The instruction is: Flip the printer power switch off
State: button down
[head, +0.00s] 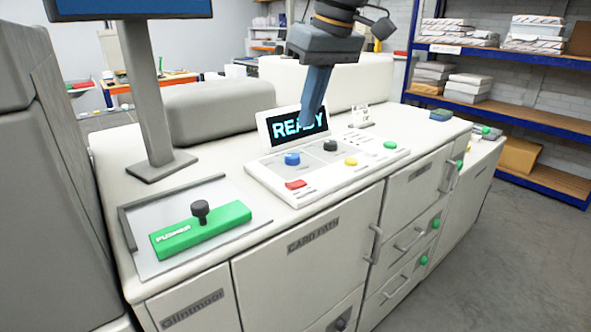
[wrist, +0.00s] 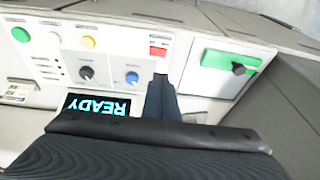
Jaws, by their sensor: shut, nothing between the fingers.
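The printer (head: 235,140) is a long cream machine with a sloped control panel (head: 275,176) on top. A red switch-like block (head: 296,184) sits at the panel's front left corner; it also shows in the wrist view (wrist: 158,49). Its label and on/off position are too small to read. The display (head: 281,128) reads READY. My gripper (head: 310,121) is shut and empty, pointing down in front of the display and hiding part of it. In the wrist view the fingertips (wrist: 161,78) appear just short of the red block, beside the blue knob; I cannot tell their height.
The panel also has a blue knob (head: 292,159), a black knob (head: 330,145), a yellow button (head: 351,161) and a green button (head: 390,145). A green pusher (head: 190,236) with a black knob lies left. A monitor post (head: 148,95) stands behind it. Floor at right is clear.

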jog(key=p, duration=0.3)
send_over(292, 184)
jog(key=f, duration=0.8)
jog(key=d+f, duration=0.1)
jog(key=f, duration=0.3)
jog(key=shift+s, duration=0.3)
jog(key=shift+a+f, duration=0.1)
jog(key=shift+f, duration=0.55)
jog(key=shift+f, duration=0.1)
